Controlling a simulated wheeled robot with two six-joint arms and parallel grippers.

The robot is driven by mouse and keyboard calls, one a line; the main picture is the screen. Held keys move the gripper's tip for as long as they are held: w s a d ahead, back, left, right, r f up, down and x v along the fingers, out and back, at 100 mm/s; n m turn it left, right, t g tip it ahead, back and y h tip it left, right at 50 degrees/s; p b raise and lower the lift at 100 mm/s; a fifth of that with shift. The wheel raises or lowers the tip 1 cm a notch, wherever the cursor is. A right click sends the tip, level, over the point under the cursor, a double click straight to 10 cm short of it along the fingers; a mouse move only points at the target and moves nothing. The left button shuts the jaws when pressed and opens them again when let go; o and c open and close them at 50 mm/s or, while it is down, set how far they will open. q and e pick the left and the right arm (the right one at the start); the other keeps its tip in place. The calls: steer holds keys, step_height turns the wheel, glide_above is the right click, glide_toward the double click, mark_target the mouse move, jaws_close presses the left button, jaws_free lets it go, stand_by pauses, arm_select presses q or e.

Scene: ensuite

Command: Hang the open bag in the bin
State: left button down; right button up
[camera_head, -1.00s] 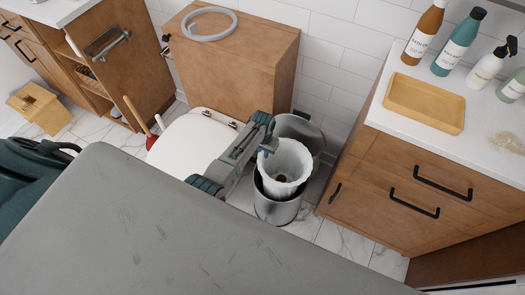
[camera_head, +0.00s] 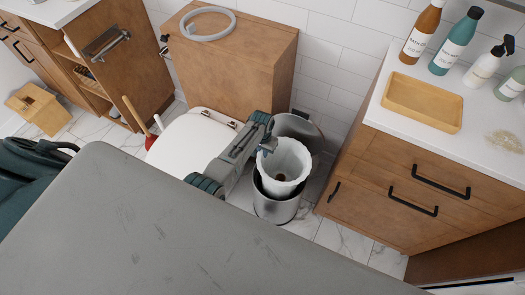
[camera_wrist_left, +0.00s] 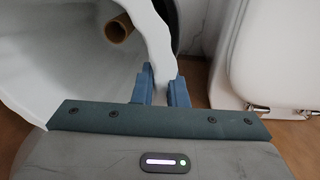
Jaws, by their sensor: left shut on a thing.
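The open white bag (camera_head: 288,165) stands mouth-up at the metal bin (camera_head: 277,208), its lower part inside the dark rim and its upper part above it. The bin's round lid (camera_head: 299,129) is raised behind. My left gripper (camera_head: 267,150) is shut on the bag's rim at its back left side. In the left wrist view the fingers (camera_wrist_left: 160,88) pinch the bag's white edge (camera_wrist_left: 158,48). My right gripper is not in view.
A white toilet (camera_head: 190,143) stands left of the bin, with a red plunger (camera_head: 152,139) beyond it. A wooden vanity (camera_head: 390,185) with black handles stands close on the right. A tray (camera_head: 423,103) and bottles are on its top.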

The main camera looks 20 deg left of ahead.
arm_select(q)
steer(key=c, duration=1.4)
jaws_free()
steer(key=shift+o, duration=0.2)
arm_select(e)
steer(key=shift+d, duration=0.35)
arm_select(q)
steer(key=o, duration=1.4)
steer(key=shift+c, duration=0.2)
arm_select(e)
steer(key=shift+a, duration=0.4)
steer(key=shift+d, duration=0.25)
arm_select(q)
step_height(320, 180, up, 8)
steer(key=p, duration=0.8)
steer(key=shift+r+p, duration=0.15)
steer(key=shift+p, duration=0.15)
steer(key=shift+f, duration=0.2)
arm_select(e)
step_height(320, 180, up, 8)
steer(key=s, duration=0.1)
